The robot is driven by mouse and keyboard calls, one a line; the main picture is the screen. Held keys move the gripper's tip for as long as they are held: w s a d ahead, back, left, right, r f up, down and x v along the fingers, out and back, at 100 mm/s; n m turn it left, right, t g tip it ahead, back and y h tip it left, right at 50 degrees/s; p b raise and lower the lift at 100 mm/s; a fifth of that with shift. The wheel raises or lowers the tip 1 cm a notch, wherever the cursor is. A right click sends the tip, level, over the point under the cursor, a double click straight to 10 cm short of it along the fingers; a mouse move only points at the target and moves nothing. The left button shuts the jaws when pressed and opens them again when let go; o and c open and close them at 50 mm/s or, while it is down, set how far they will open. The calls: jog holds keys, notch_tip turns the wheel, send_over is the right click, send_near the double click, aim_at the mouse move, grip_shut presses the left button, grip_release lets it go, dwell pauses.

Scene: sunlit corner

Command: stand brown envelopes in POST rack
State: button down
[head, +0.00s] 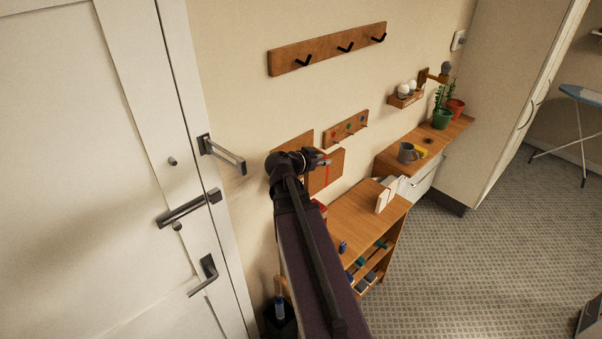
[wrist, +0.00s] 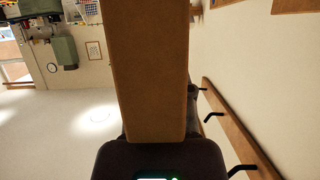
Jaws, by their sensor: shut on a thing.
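My gripper (head: 322,161) is raised beside the wall, above the left end of the wooden shelf unit. It is shut on a brown envelope (wrist: 150,70), which fills the middle of the wrist view as a tall, flat-faced brown slab. In the head view a brown panel with a red line (head: 333,173) shows at my fingertips. Another brown panel (head: 296,146) shows behind my wrist, against the wall. My arm covers part of this area, and I cannot tell which panel belongs to the POST rack. No POST lettering is readable.
The shelf unit's top (head: 356,212) carries white envelopes or cards (head: 385,194) at its right end. A small board with coloured pegs (head: 346,128) and a black-hooked rail (head: 328,48) are on the wall. A door handle bar (head: 222,155) juts out at left.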

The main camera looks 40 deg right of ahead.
dwell(0.4)
jog(key=w+d, duration=0.1)
jog(key=w, duration=0.6)
jog(key=w+d+f+b, duration=0.1)
jog(key=w+d, duration=0.1)
jog(key=w, duration=0.5)
jog(key=shift+d+f, duration=0.2)
jog(key=shift+d, duration=0.1)
jog(key=shift+w, duration=0.15)
jog(key=shift+w+d+f+b, duration=0.1)
jog(key=shift+w+f+b, duration=0.1)
jog(key=shift+f+b, duration=0.45)
jog(key=shift+w+d+f+b, duration=0.1)
jog(key=shift+w+f+b, duration=0.1)
jog(key=shift+f+b, duration=0.45)
jog(key=shift+w+f+b, duration=0.2)
jog(key=shift+f+b, duration=0.35)
jog(key=shift+b, duration=0.2)
jog(key=shift+f+b, duration=0.3)
jog(key=shift+b, duration=0.05)
jog(key=shift+f+b, duration=0.3)
